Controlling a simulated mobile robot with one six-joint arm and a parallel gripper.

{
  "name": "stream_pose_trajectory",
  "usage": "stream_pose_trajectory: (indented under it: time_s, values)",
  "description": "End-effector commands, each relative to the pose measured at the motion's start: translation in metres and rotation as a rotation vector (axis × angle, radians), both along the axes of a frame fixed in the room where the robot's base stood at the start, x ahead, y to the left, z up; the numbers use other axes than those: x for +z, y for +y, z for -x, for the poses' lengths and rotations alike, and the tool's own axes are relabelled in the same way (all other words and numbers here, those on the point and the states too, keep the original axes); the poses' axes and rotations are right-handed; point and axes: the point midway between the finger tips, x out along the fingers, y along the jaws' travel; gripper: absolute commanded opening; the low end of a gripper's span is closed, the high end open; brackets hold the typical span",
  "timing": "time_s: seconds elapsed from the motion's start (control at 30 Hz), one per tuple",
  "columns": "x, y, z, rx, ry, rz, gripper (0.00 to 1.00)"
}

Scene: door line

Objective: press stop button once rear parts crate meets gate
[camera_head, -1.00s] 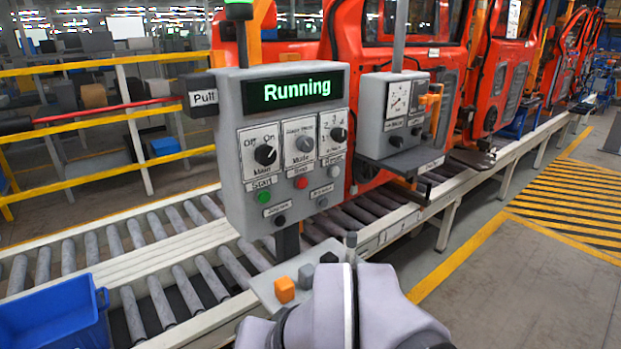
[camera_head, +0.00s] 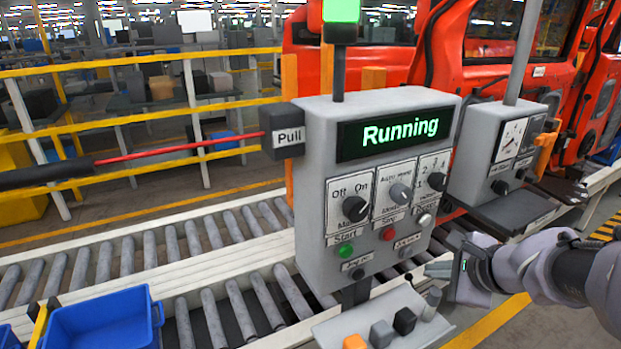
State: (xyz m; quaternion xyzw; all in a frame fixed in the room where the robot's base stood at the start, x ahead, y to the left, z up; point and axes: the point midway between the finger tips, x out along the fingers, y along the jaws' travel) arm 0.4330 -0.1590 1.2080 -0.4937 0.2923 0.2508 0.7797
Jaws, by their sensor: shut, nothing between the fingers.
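The stop button (camera_head: 388,233) is the red button on the grey control panel (camera_head: 318,215), below the middle dial. The panel's screen reads "Running". My gripper (camera_head: 432,284) is shut and empty, to the right of and below the red button, apart from it. A blue crate (camera_head: 105,318) sits on the rollers at the lower left. A second blue crate (camera_head: 8,338) is cut off at the left edge, with a yellow bar (camera_head: 40,325) between them. I cannot tell which crate is the rear parts crate, and no gate is clearly recognisable.
The green start button (camera_head: 346,251) is left of the red one. A small shelf (camera_head: 380,325) with coloured blocks juts out below the panel. A gauge box (camera_head: 500,150) stands to the right. A red pull cord (camera_head: 180,149) runs left from the panel.

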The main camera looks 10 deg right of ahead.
Motion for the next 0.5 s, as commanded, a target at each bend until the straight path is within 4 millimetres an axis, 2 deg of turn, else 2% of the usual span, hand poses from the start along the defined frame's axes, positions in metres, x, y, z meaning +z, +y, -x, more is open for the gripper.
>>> stream_pose_trajectory:
  time_s: [0.33, 0.5]
  values:
    - [0.000, 0.001, -0.002, 0.001, 0.000, 0.001, 0.00]
    - [0.001, 0.007, -0.019, 0.004, 0.001, 0.000, 0.00]
